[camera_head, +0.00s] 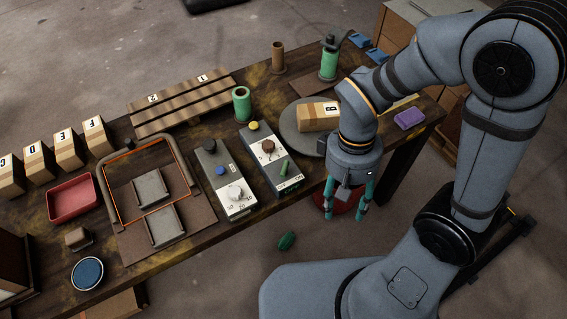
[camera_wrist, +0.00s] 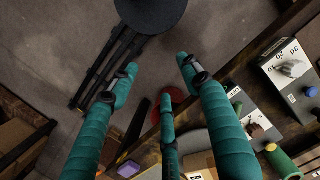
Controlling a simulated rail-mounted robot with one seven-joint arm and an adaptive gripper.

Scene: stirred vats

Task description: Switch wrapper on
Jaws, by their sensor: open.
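A control box (camera_head: 272,160) with a yellow button, a brown knob and a green lever switch (camera_head: 284,168) stands on the table beside the round grey turntable (camera_head: 291,124). A carton marked B (camera_head: 318,117) lies on the turntable. A second control box (camera_head: 222,178) with a blue button and a white dial (camera_head: 234,192) stands to its left. I cannot tell for sure which box works the wrapper. My gripper (camera_head: 346,208) is open and empty, pointing down past the table's front edge, right of both boxes. Both boxes show at right in the wrist view (camera_wrist: 258,122).
A red round object (camera_head: 346,197) is below my gripper. A green object (camera_head: 287,241) is on the floor. A framed sealer (camera_head: 150,190), red tray (camera_head: 73,197), slatted rack (camera_head: 180,102), green cylinder (camera_head: 241,103) and purple block (camera_head: 409,118) occupy the table. Air before the table is free.

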